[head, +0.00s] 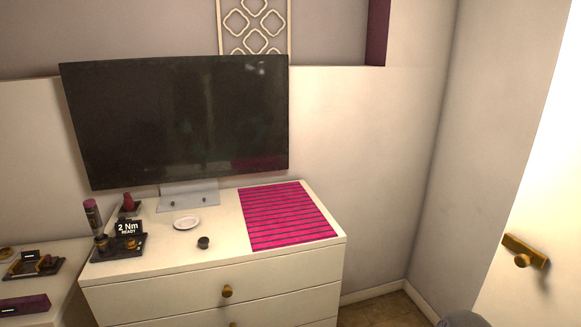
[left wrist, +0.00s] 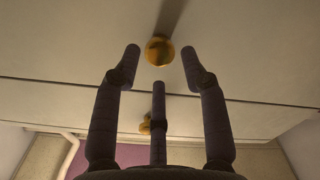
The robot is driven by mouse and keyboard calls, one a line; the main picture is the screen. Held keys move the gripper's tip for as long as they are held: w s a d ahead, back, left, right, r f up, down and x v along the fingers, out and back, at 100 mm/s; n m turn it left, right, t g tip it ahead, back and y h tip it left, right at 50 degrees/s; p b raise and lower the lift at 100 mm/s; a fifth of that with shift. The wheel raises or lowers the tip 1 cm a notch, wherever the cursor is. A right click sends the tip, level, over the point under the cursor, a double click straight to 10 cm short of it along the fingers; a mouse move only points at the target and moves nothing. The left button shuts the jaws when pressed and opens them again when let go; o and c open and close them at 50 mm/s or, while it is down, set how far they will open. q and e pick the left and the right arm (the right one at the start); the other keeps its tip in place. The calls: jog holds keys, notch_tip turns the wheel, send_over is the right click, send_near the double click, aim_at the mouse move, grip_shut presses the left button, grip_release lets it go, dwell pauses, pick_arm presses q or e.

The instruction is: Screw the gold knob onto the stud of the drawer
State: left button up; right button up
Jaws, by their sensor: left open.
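A gold knob (head: 227,291) is at the front of the top drawer (head: 180,297). In the left wrist view a gold knob (left wrist: 160,51) shows at the drawer front, between and just beyond the fingertips of my left gripper (left wrist: 161,62). The gripper's fingers are spread open and appear apart from the knob. The stud is hidden, and I cannot tell how far the knob is on it. A second gold knob (left wrist: 145,124) is partly hidden behind the middle finger; a lower knob (head: 232,324) shows at the head view's bottom edge. My right gripper is in neither view.
On the dresser top are a small dark round piece (head: 203,242), a white dish (head: 186,223), a pink striped mat (head: 287,216), a black tray with a "2 Nm READY" sign (head: 128,229) and a large screen (head: 180,120). A door with a gold handle (head: 523,260) is at right.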

pick_arm(q)
jog(key=shift+x, duration=1.2)
jog(key=c, duration=0.8)
jog(key=m, duration=0.5)
jog(key=shift+r, duration=0.1)
jog(key=shift+m, duration=0.3)
jog(key=o, duration=0.7)
jog(key=shift+m, duration=0.3)
jog(key=shift+s, duration=0.1)
